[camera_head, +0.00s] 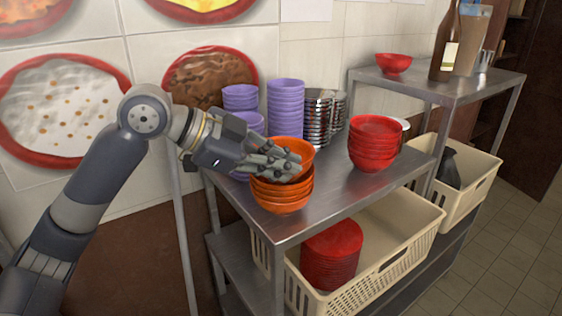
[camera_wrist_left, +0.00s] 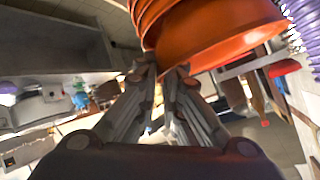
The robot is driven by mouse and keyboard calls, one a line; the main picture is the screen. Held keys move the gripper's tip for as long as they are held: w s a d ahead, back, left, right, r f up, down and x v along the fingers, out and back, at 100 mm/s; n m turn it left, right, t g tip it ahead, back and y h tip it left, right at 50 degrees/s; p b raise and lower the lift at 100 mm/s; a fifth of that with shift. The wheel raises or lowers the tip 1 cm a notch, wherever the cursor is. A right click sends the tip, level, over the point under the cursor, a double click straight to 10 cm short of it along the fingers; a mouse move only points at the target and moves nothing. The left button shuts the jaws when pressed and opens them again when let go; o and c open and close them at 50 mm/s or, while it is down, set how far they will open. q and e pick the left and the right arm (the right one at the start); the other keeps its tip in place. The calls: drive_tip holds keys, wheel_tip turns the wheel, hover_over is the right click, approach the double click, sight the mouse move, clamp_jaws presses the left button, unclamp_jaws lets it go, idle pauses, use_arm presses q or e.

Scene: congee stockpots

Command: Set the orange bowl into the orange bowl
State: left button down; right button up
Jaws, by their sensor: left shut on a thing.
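An orange bowl (camera_head: 298,147) shows behind and above the fingers of my left gripper (camera_head: 288,163), which is shut on it at the rim. The held bowl is directly over a stack of orange bowls (camera_head: 283,197) near the front left edge of the steel table. The fingers hide where the held bowl meets the stack, so I cannot tell if they touch. In the left wrist view, the large orange bowl (camera_wrist_left: 215,38) is just beyond the fingertips (camera_wrist_left: 165,68), with more orange rims (camera_wrist_left: 147,18) beside it. My right gripper is not in view.
Purple bowl stacks (camera_head: 285,105) and metal bowls (camera_head: 319,117) stand close behind. A red bowl stack (camera_head: 374,145) stands to the right on the steel table (camera_head: 335,190). A cream crate (camera_head: 400,262) with red bowls (camera_head: 331,258) is below. Some tabletop between the orange and red stacks is clear.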

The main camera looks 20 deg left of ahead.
use_arm(q)
drive_tip(key=c, duration=1.7)
unclamp_jaws()
drive_tip(key=shift+o, duration=0.2)
drive_tip(key=v, duration=1.2)
drive_tip(key=shift+d+f, duration=0.1)
